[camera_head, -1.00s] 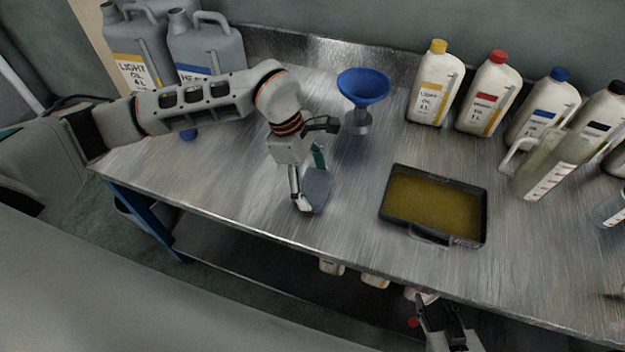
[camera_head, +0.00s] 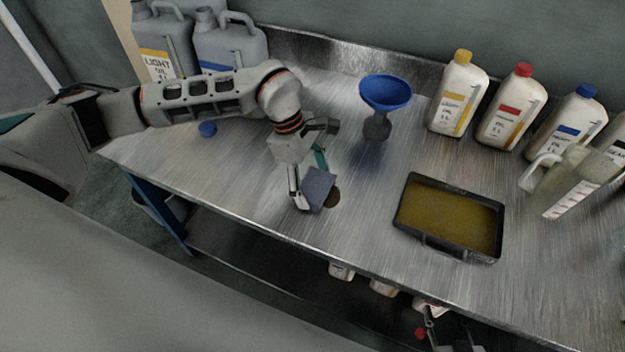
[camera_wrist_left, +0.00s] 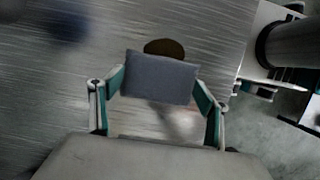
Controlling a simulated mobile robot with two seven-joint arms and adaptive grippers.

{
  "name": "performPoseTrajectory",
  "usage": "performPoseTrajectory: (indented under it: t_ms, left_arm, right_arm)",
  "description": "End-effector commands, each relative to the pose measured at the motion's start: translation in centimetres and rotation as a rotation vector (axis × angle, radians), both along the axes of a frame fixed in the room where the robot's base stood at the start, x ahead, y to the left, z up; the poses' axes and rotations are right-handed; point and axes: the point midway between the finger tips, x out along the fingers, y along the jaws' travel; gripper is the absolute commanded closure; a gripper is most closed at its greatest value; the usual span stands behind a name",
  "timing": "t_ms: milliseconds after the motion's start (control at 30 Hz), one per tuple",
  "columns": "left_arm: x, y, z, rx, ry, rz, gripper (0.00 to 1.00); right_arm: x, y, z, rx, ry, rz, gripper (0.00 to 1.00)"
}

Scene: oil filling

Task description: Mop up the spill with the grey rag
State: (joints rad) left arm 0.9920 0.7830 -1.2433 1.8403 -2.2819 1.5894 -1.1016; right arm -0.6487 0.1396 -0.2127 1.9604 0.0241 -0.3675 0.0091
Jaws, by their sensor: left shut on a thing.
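The grey rag (camera_head: 318,187) is a small, flat, blue-grey piece held in my left gripper (camera_head: 308,182) low at the worktop's front. In the left wrist view the rag (camera_wrist_left: 160,78) spans between the two green-lined fingers of the left gripper (camera_wrist_left: 158,92). The spill (camera_head: 333,197) is a small dark brown patch on the metal worktop, just right of the rag. In the left wrist view the spill (camera_wrist_left: 165,48) shows beyond the rag's far edge, and the rag hides part of it. My right gripper (camera_head: 445,335) is at the bottom edge, partly cut off.
A black tray of brown oil (camera_head: 448,218) lies right of the rag. A blue funnel (camera_head: 384,95) stands behind. Several oil bottles (camera_head: 458,92) line the back right, with a clear jug (camera_head: 560,180).

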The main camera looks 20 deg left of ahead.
Motion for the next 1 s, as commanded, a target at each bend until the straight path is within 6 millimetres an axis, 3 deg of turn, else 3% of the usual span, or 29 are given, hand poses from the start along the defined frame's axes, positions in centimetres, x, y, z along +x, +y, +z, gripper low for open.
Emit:
performPoseTrajectory:
  t_ms: [400, 600, 767, 1000]
  left_arm:
    - [0.0, -6.3, 0.0, -0.001, -0.001, -0.004, 0.41]
    - [0.0, -8.5, -0.1, 0.0, 0.001, -0.001, 0.41]
    - [-0.1, -8.7, 0.0, 0.001, 0.002, 0.002, 0.41]
    - [-0.7, -5.5, 0.0, 0.003, 0.002, 0.004, 0.41]
  right_arm:
    - [0.1, 0.0, -0.2, 0.001, -0.002, 0.0, 0.65]
    - [0.0, 0.0, -0.5, 0.0, -0.001, 0.0, 0.65]
    - [0.0, 0.0, -0.4, 0.0, -0.001, 0.0, 0.65]
    - [0.0, 0.0, 0.1, 0.0, -0.001, -0.001, 0.65]
